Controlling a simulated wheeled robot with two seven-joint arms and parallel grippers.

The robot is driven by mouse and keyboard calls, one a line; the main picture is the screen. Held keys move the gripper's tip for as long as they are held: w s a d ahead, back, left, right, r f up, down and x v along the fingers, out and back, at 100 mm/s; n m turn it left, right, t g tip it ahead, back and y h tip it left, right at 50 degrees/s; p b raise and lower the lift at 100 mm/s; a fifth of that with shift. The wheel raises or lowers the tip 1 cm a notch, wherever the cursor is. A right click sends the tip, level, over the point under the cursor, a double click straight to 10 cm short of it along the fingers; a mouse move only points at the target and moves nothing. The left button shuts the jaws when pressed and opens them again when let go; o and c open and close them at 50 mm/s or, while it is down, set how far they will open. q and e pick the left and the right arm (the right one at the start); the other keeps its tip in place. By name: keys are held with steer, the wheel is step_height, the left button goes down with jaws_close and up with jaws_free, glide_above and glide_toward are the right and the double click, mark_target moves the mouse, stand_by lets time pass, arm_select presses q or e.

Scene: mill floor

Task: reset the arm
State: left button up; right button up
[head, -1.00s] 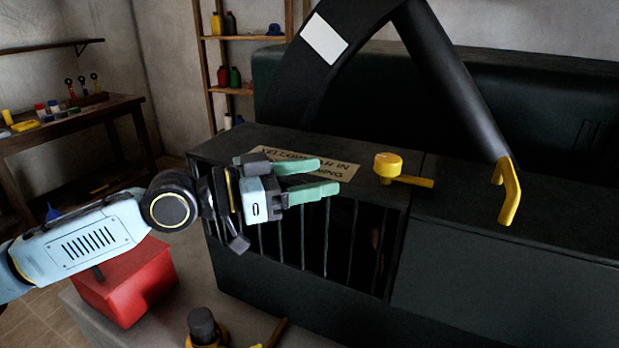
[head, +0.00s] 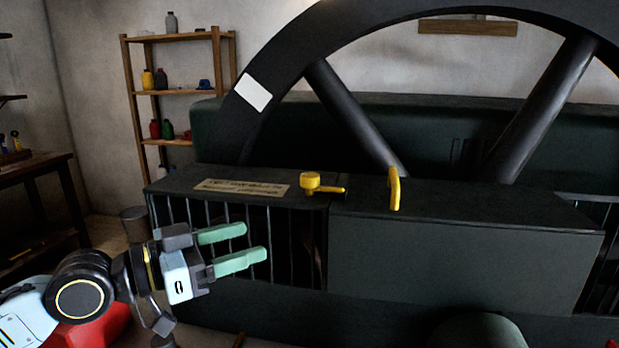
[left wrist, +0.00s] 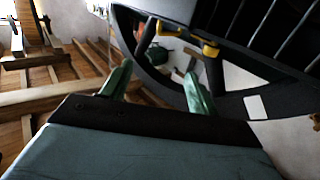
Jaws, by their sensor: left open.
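My left gripper (head: 256,243) is open and empty, with its two green fingers pointing right in front of the dark machine's barred guard. Its fingers also show in the left wrist view (left wrist: 158,88), apart with nothing between them. A yellow round knob with a short lever (head: 311,183) stands on top of the guard, above and right of the fingertips. A yellow upright handle (head: 393,188) stands further right at the cover's edge. The gripper touches neither. My right gripper is not in view.
The dark machine housing (head: 460,240) and its large spoked wheel (head: 355,50) fill the right side. A lettered plate (head: 240,187) lies on the guard top. A red box (head: 95,328) is behind my left arm. A shelf (head: 178,92) and workbench (head: 40,185) stand at the back left.

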arm_select(q)
steer(key=s+d+f+g+y, duration=0.1)
steer(key=s+d+f+y, duration=0.15)
steer(key=f, duration=0.45)
steer(key=s+d+f+g+y, duration=0.1)
steer(key=s+d+f, duration=0.15)
steer(key=f, duration=0.55)
steer(key=s+a+f+n+g+y, duration=0.4)
steer(key=s+a+f+n+y, duration=0.65)
steer(key=s+a+f, duration=0.75)
steer(key=s+d+f+m+g+y, duration=0.1)
steer(key=s+f, duration=0.2)
steer(key=f, duration=2.3)
steer(key=s+a+f, duration=0.1)
steer(key=s+f, duration=0.6)
steer(key=s, duration=0.1)
steer(key=s+a+f+g, duration=0.1)
steer(key=s+a+f, duration=0.1)
steer(key=s+f, duration=0.5)
steer(key=shift+s+a+f, duration=0.3)
steer(key=shift+s+f, duration=0.1)
steer(key=shift+s, duration=0.2)
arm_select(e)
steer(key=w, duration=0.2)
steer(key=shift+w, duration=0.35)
arm_select(q)
steer(key=shift+m, duration=0.25)
